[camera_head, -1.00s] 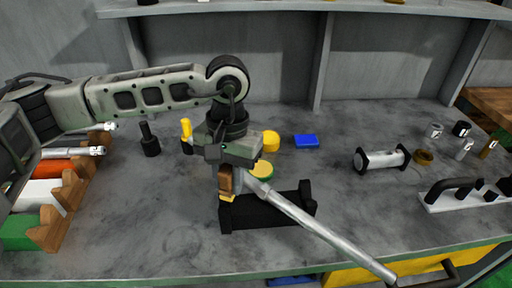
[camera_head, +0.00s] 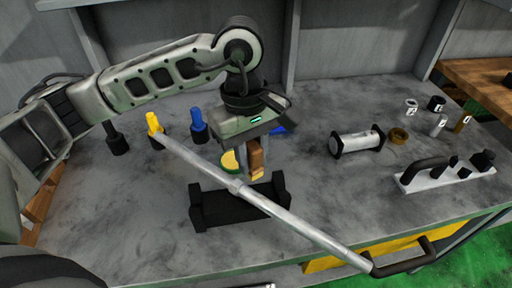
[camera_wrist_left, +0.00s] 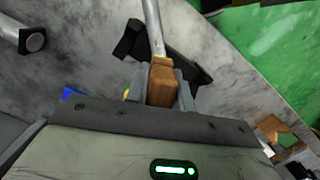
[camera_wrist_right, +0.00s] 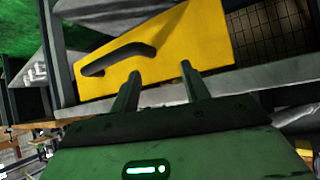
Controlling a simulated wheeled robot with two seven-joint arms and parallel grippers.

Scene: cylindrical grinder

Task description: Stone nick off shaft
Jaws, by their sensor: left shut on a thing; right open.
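The long silver shaft (camera_head: 295,222) lies slantwise across a black stand (camera_head: 240,207) at the front of the bench, its near end reaching out past the front edge. It also shows in the left wrist view (camera_wrist_left: 153,22). My left gripper (camera_head: 250,168) points down and is shut on a brown block (camera_wrist_left: 162,84), which looks like the stone. The block (camera_head: 256,157) is just behind the shaft's middle in the head view; I cannot tell whether they touch. My right gripper (camera_wrist_right: 160,74) is open and empty, facing a yellow drawer (camera_wrist_right: 165,45). The nick is not discernible.
Yellow-topped (camera_head: 153,124), blue-topped (camera_head: 198,126) and black (camera_head: 116,139) upright items stand behind the shaft's far end. Bare bench lies between.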

